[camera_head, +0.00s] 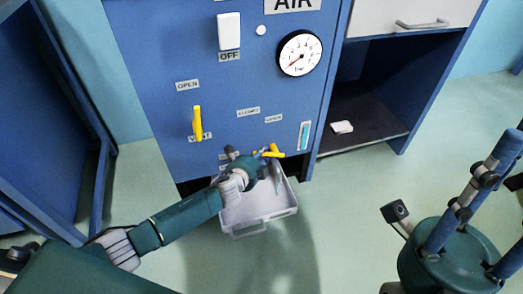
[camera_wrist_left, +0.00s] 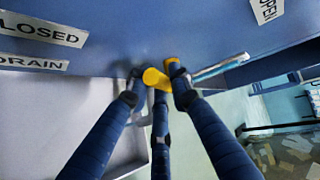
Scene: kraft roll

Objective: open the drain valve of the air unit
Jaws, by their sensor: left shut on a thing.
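The air unit (camera_head: 265,80) is a blue cabinet. Its drain valve has a yellow handle (camera_head: 277,153) low on the front, roughly level in the head view. My left gripper (camera_wrist_left: 158,80) is shut on this handle, with its dark fingertips on either side of the yellow end. The fingers hide part of the handle. CLOSED (camera_wrist_left: 40,29) and DRAIN (camera_wrist_left: 32,63) labels are at the left of the wrist view, and an OPEN label (camera_wrist_left: 266,9) is at the upper right. My right gripper (camera_head: 500,205) is at the lower right, its visible fingers apart and empty, partly cut off.
A pale tray (camera_head: 250,229) stands on the floor below the valve. A yellow vent lever (camera_head: 197,123) points up and down. A round gauge (camera_head: 300,53), a white OFF switch (camera_head: 229,31) and a blue sight tube (camera_head: 304,136) are on the front. An open shelf (camera_head: 365,125) stands right.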

